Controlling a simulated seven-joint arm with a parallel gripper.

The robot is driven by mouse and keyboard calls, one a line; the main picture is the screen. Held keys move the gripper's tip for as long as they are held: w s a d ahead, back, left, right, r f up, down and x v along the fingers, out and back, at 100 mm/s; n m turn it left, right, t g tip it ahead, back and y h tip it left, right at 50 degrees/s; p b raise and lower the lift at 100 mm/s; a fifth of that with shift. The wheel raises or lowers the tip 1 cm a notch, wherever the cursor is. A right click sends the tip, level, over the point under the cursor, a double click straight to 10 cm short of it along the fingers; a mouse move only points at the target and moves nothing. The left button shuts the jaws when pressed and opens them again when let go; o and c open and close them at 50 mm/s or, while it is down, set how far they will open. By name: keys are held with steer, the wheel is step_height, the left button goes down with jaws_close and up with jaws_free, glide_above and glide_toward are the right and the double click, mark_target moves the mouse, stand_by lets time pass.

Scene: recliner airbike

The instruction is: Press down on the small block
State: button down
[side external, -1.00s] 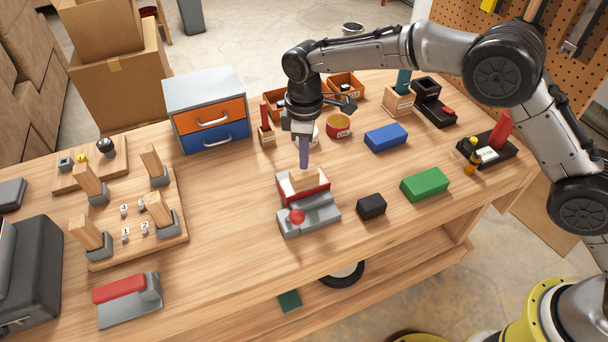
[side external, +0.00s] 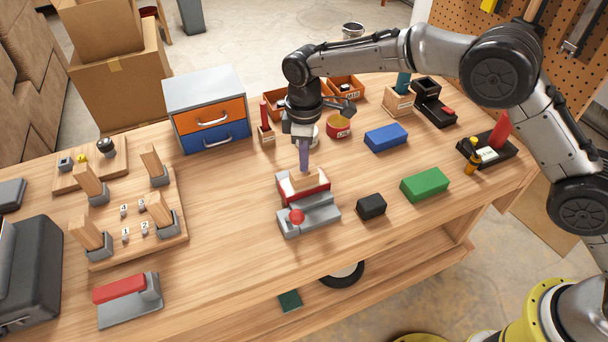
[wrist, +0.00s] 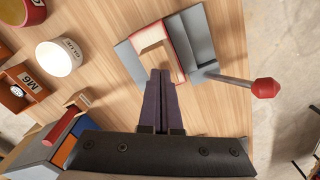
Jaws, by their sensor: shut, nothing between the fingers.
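A small light wooden block (side external: 309,181) sits in the red-and-grey device (side external: 322,213) in the middle of the bench. The block also shows in the wrist view (wrist: 151,55), inside the device's red-edged part. My gripper (side external: 304,171) points down with its purple fingers together and nothing between them. Its tips are at the block's top; in the wrist view the tips (wrist: 161,71) overlap the block's near edge. I cannot tell for sure whether they touch it. The fingers hide part of the block.
A lever with a red knob (side external: 297,216) sticks out of the device's front. A black block (side external: 371,206), a green block (side external: 425,184) and a blue block (side external: 386,137) lie to the right. A drawer cabinet (side external: 207,109) stands behind left.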

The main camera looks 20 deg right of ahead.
steer(key=shift+s+d+f, duration=0.1)
steer(key=shift+s+f, duration=0.05)
steer(key=shift+f, duration=0.8)
stand_by(1.0)
steer(key=shift+r, duration=3.85)
